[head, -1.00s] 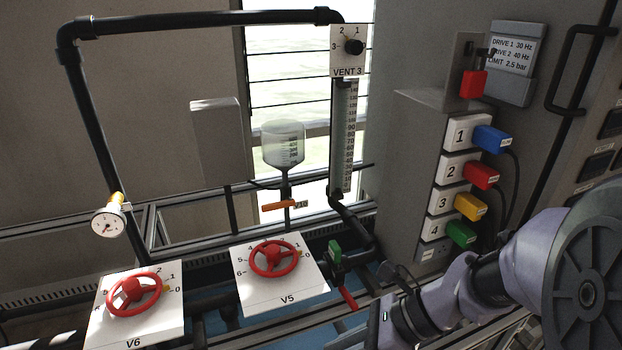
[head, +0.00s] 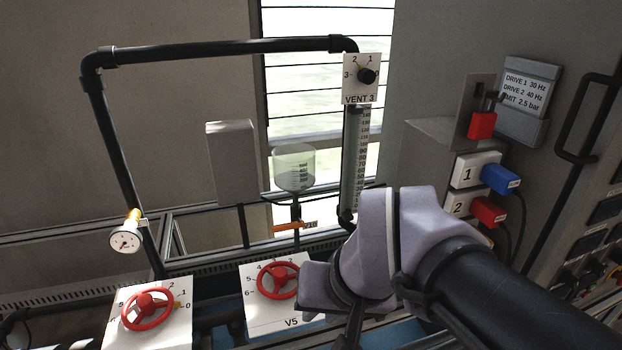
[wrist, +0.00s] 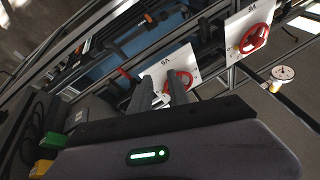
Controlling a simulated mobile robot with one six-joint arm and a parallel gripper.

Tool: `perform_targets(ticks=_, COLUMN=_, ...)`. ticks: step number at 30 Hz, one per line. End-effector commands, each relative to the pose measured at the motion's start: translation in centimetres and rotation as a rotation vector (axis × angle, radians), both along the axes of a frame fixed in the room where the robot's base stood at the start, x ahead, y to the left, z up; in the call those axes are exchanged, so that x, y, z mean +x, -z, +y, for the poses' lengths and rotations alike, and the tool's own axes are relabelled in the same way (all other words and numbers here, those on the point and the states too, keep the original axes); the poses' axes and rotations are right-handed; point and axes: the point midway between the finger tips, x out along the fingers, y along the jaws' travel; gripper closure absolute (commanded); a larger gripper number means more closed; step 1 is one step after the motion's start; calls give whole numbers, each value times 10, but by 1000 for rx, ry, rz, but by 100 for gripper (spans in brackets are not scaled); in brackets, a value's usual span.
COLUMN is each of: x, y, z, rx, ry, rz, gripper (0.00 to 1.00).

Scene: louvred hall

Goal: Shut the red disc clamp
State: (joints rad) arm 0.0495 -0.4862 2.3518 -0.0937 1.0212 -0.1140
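I cannot pick out for sure a red disc clamp. A small red lever (wrist: 125,72) shows in the wrist view, beyond my gripper and to its left; in the head view my arm hides that area. My gripper (wrist: 157,86) shows in the wrist view as two dark fingers, apart, with nothing seen held between them. Beyond the fingertips is the V5 panel (head: 256,318) with its red handwheel (head: 277,281); the wheel also shows in the wrist view (wrist: 180,79). In the head view my arm covers the panel's right side and the fingers cannot be made out.
The V6 panel with a red handwheel (head: 146,309) stands at left, below a gauge (head: 125,240). A glass funnel (head: 294,168) has an orange handle (head: 287,227) under it. At right are a red block (head: 481,125), a blue plug (head: 500,179) and a red plug (head: 488,211).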

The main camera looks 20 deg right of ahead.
Motion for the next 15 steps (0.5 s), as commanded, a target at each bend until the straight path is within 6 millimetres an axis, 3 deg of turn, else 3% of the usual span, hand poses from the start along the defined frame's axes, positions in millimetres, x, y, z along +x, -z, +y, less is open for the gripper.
perform_targets(ticks=1, x=10, y=-17, z=-4, rx=-11, ry=-7, rz=17, gripper=78)
perform_targets(ticks=6, x=46, y=-46, z=-19, rx=-51, ry=-47, rz=76, gripper=78)
perform_targets(ticks=15, x=111, y=-77, z=-51, rx=-111, ry=-124, rz=186, gripper=78)
